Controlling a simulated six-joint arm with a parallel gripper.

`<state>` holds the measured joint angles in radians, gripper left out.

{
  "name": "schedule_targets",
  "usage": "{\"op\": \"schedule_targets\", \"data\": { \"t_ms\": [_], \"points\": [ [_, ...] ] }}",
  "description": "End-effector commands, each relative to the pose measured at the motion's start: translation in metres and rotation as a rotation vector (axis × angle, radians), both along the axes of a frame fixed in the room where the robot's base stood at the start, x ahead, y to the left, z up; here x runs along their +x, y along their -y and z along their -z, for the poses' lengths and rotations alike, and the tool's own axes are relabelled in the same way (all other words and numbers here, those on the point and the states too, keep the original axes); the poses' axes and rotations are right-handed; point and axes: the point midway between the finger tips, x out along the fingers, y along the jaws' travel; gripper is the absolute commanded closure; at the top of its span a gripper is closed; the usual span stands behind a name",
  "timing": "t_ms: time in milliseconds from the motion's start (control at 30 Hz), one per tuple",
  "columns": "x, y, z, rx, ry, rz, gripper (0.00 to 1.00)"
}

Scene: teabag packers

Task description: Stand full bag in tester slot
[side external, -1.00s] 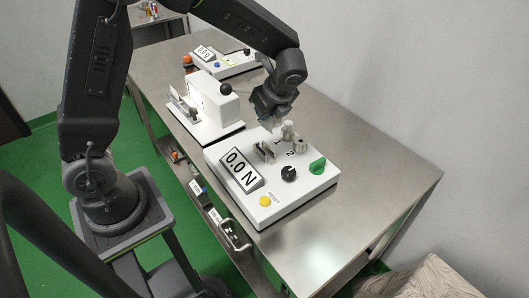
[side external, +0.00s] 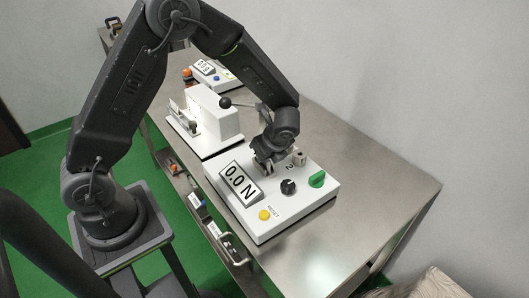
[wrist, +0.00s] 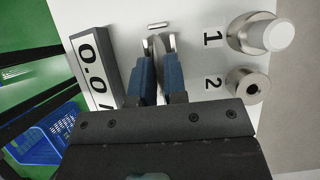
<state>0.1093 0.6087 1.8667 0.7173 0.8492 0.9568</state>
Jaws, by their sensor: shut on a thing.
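The white tester (side external: 225,205) has a display reading 0.0 N; the display (wrist: 92,75) also shows in the wrist view. Its slot has two upright metal plates (wrist: 173,42). My gripper (wrist: 160,97) is down at this slot, with its blue fingers close together. It is shut on a thin, pale bag (wrist: 158,52), seen nearly edge-on between the plates and largely hidden by the fingers. How deep it sits cannot be told. In the side view my gripper (side external: 265,168) hides the slot and the bag.
Beside the slot are a metal post 1 with a white cylinder on top (wrist: 281,36) and a metal post 2 (wrist: 247,85). A black knob (side external: 288,187), green knob (side external: 317,180) and yellow reset button (side external: 264,215) sit in front. Another white machine (side external: 213,112) stands behind; the table's right is clear.

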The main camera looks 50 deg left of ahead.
Motion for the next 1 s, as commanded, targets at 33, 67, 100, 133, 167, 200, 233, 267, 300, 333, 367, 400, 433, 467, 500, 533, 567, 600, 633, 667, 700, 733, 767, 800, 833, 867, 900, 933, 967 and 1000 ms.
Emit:
{"op": "schedule_targets", "data": {
  "t_ms": [33,67,100,133,167,200,233,267,300,333,367,400,433,467,500,533,567,600,633,667,700,733,767,800,833,867,900,933,967,1000],
  "points": [
    [0.000,0.000,0.000,0.000,0.000,0.000,1.00],
    [0.000,0.000,0.001,0.000,-0.001,0.000,1.00],
    [0.000,0.000,0.003,0.000,-0.001,0.000,1.00],
    [0.000,0.000,0.002,0.000,0.000,0.000,0.86],
    [0.000,0.000,0.002,0.000,0.000,0.000,0.83],
    [0.000,0.000,0.002,0.000,0.000,0.000,0.79],
    [0.000,0.000,0.002,0.000,0.000,0.000,0.76],
    [0.000,0.000,0.002,0.000,0.000,0.000,0.73],
    [0.000,0.000,0.002,0.000,0.000,0.000,0.69],
    [0.000,0.000,0.002,0.000,0.000,0.000,0.67],
    [0.000,0.000,0.002,0.000,0.000,0.000,0.64],
    [0.000,0.000,0.002,0.000,0.000,0.000,0.62],
    [0.000,0.000,0.002,0.000,0.000,0.000,0.62],
    [0.000,0.000,0.002,0.000,-0.001,0.000,0.62],
    [0.000,0.000,0.002,0.000,-0.001,0.000,0.62],
    [0.000,0.000,0.002,0.000,-0.001,0.000,0.62],
    [0.000,0.000,0.002,0.000,-0.001,0.000,0.62],
    [0.000,0.000,0.002,0.000,0.000,0.000,0.62],
    [0.000,0.000,0.001,0.000,0.000,-0.001,0.62],
    [0.000,0.000,0.000,0.000,0.000,-0.001,0.62],
    [0.000,0.001,-0.003,0.001,0.001,0.000,0.62],
    [0.000,0.002,-0.005,0.001,0.001,0.000,0.62],
    [0.000,0.004,-0.008,0.001,0.002,0.000,0.62],
    [0.001,0.007,-0.013,0.000,0.004,0.001,0.62],
    [0.000,0.010,-0.018,0.000,0.004,0.001,0.62],
    [0.000,0.013,-0.023,0.000,0.003,0.002,0.62],
    [0.001,0.017,-0.030,0.000,0.006,0.002,0.62],
    [0.000,0.020,-0.036,0.000,0.005,0.001,0.62],
    [0.000,0.024,-0.041,-0.001,0.006,0.002,0.62],
    [0.000,0.028,-0.049,0.000,0.005,0.003,0.62]
  ]
}}
